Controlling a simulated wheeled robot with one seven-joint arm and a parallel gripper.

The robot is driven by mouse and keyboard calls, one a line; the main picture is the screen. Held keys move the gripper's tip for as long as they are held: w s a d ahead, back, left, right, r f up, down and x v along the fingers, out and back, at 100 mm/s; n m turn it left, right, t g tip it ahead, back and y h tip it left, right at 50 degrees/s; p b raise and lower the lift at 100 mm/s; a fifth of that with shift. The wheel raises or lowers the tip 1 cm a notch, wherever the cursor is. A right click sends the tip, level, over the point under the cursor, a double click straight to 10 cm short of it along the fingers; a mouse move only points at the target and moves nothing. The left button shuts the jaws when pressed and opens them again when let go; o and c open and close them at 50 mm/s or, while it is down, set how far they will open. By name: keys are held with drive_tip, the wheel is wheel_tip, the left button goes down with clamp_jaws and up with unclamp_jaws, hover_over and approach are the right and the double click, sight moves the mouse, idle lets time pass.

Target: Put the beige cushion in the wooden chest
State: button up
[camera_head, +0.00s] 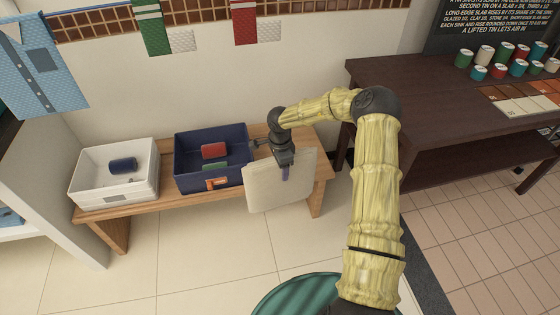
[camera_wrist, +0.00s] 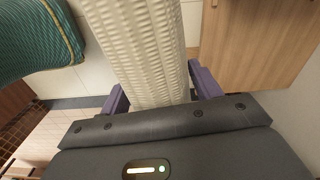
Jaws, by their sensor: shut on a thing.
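The beige cushion (camera_head: 268,193) hangs upright as a flat square from my gripper (camera_head: 285,172), in front of the right end of the wooden bench. In the wrist view, the ribbed beige cushion (camera_wrist: 150,45) runs between the purple fingers of my gripper (camera_wrist: 162,88), which are shut on it. The cushion hides part of the bench's right end and its front edge. I cannot make out a wooden chest in either view.
The wooden bench (camera_head: 170,205) bears a white bin (camera_head: 125,187) and a navy bin (camera_head: 185,180) with small items inside. A dark table (camera_head: 410,85) with several tins stands at the right. A teal ribbed object (camera_head: 310,295) is at the bottom.

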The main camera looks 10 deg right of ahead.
sight(285, 189)
drive_tip(key=s+n+p, duration=0.1)
drive_tip(key=n, duration=0.4)
drive_tip(key=s+f+n+p, duration=0.1)
drive_tip(key=n+p, duration=0.1)
drive_tip(key=n, duration=0.4)
drive_tip(key=s+f+n+p, duration=0.1)
drive_tip(key=s+n, duration=0.1)
drive_tip(key=n, duration=0.3)
drive_tip(key=shift+s+a+f+p, duration=0.1)
drive_tip(key=shift+a+f+p, duration=0.05)
drive_tip(key=shift+p, duration=0.15)
drive_tip(key=s+p, duration=0.1)
drive_tip(key=p, duration=0.2)
drive_tip(key=s+p, duration=0.1)
drive_tip(key=p, duration=0.3)
drive_tip(key=s+p, duration=0.1)
drive_tip(key=p, duration=0.2)
drive_tip(key=shift+s+a+f+p, duration=0.1)
drive_tip(key=shift+s+f+p, duration=0.15)
drive_tip(key=shift+f+p, duration=0.05)
